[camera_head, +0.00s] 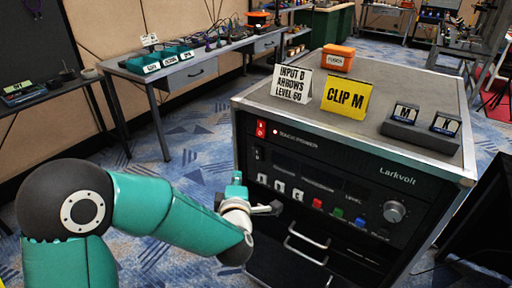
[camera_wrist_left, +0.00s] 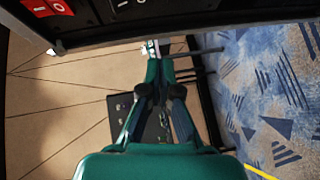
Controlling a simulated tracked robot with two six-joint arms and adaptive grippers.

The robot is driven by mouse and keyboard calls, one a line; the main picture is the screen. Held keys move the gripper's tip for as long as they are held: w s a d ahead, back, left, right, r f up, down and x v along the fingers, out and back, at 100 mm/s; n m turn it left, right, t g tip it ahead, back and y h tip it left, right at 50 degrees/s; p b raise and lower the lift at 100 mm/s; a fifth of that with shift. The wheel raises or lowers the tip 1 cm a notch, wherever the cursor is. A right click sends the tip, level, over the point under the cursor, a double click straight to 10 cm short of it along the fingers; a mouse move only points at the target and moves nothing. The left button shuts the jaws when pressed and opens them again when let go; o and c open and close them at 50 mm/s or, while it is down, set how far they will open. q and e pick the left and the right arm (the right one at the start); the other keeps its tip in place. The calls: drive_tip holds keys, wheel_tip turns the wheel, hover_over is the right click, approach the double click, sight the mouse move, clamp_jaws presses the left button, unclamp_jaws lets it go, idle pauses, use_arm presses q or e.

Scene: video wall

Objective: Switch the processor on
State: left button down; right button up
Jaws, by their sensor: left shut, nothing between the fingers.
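The black rack unit marked Larkvolt (camera_head: 370,168) stands at the right in the head view. A red rocker switch (camera_head: 261,129) sits at its upper left beside a small lit red lamp and the words "rack power". A black rocker switch (camera_head: 259,153) is below it. In the left wrist view the red switch (camera_wrist_left: 47,6) and the black switch (camera_wrist_left: 128,5) show at the top edge. My left gripper (camera_head: 276,208) is shut and empty, in front of the rack's lower left; it also shows in the left wrist view (camera_wrist_left: 153,48). My right gripper is out of view.
The rack front has several coloured buttons (camera_head: 317,203), a knob (camera_head: 395,210) and protruding metal handles (camera_head: 308,236). On top stand a white sign (camera_head: 292,84), a yellow "CLIP M" sign (camera_head: 346,98), an orange box (camera_head: 338,58) and a grey card holder (camera_head: 420,134). A table (camera_head: 190,77) stands behind.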

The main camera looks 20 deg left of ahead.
sight(258, 154)
use_arm(q)
drive_tip(key=w+d+r+p, duration=0.1)
drive_tip(key=w+r+p, duration=0.1)
drive_tip(key=w, duration=0.3)
drive_tip(key=shift+w+d, duration=0.25)
drive_tip(key=shift+w, duration=0.15)
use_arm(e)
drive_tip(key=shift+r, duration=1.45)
use_arm(q)
drive_tip(key=shift+w, duration=0.2)
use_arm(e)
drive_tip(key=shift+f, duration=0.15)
use_arm(q)
drive_tip(key=shift+w+d+r, duration=0.1)
drive_tip(key=shift+w+r, duration=0.05)
drive_tip(key=shift+r, duration=0.05)
drive_tip(key=shift+w+d+r, duration=0.1)
drive_tip(key=shift+w, duration=0.3)
idle(0.4)
drive_tip(key=shift+s+a+f+b, duration=0.1)
drive_tip(key=shift+s+f+b, duration=0.05)
drive_tip(key=shift+s+b, duration=0.3)
drive_tip(key=shift+s+a+f+b, duration=0.1)
drive_tip(key=shift+s+b, duration=0.25)
drive_tip(key=shift+b, duration=0.05)
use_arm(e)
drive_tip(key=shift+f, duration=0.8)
